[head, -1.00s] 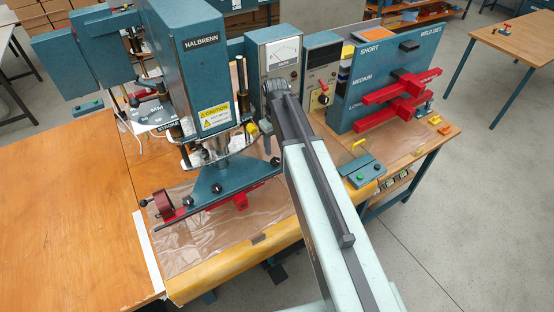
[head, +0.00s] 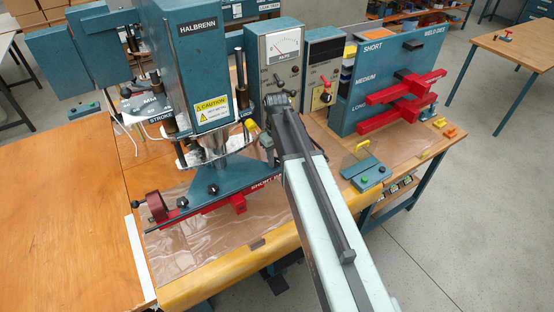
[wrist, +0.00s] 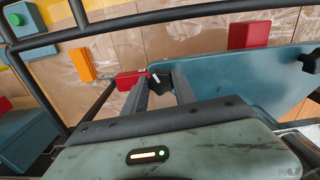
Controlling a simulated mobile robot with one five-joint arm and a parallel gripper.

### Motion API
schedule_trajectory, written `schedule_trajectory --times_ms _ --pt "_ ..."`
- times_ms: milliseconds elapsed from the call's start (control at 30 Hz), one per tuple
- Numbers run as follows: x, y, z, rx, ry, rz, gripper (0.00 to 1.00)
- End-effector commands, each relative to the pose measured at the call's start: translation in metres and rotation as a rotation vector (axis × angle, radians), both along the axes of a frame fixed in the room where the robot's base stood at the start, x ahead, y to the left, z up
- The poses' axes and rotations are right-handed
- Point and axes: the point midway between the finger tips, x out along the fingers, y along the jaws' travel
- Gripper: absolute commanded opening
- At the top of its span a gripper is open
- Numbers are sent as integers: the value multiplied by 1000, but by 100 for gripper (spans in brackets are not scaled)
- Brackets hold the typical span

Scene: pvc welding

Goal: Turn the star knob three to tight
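The welding press has a blue triangular plate with black star knobs in the head view: one at the front left (head: 181,202) and one at the middle (head: 213,189). The plate's right end is hidden behind my arm. Another black knob (wrist: 310,62) shows at the right edge.
A red bar (head: 239,203) runs under the plate. A gauge box (head: 281,50) is behind my arm. Clear film covers the table front.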

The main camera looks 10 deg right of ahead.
Motion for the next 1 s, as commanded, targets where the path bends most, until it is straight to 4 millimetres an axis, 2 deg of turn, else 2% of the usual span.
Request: schedule_trajectory --times_ms 167,533,867,900,933,1000 --pt "0 0 0 1 0 -14 0" --pt "0 1 0 1 1 -389 0" --pt "0 1 0 1 1 -416 0" --pt "0 1 0 1 1 -416 44" --pt "0 1 0 1 1 -416 52" --pt "0 1 0 1 1 -416 55"
